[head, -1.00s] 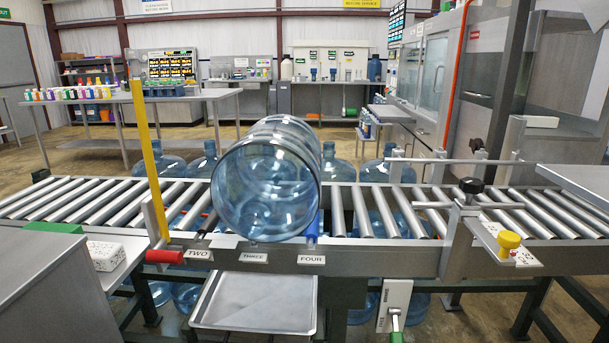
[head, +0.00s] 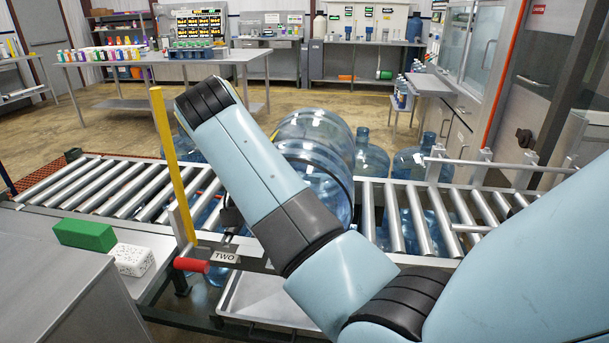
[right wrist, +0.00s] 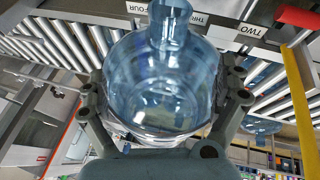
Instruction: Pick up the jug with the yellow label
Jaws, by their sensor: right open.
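A large clear blue jug (head: 330,135) lies on its side on the roller conveyor (head: 445,235), partly hidden behind my right arm in the head view. In the right wrist view the jug (right wrist: 160,95) fills the middle, its neck toward the top of the picture. My right gripper (right wrist: 166,96) is open, with one finger on each side of the jug body. I cannot tell whether the fingers touch it. My left gripper is not in view.
More blue jugs (head: 371,160) stand behind the conveyor. A yellow upright post (head: 170,150) and a red handle (head: 191,265) are left of my arm. A metal tray (head: 270,300) sits below the front rail. A green block (head: 84,234) lies on the left surface.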

